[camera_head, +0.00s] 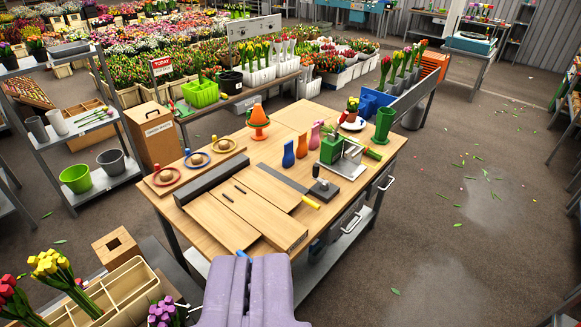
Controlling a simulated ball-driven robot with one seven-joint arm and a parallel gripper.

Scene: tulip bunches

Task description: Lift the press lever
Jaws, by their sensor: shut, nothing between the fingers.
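A small machine with a green body and grey metal plates (343,158) stands on the right part of the wooden worktable (290,118). It looks like the press. A short green handle (373,155) sticks out low at its right side and looks like its lever; its exact joint is too small to tell. My gripper (242,258), purple, is at the bottom middle, in front of the table's near edge. It is shut and empty, well apart from the machine. Its fingertips are small in view.
Wooden boards (245,215), a long dark bar (212,180) and a yellow-ended tool (311,202) lie on the near part of the table. The floor at right is open.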

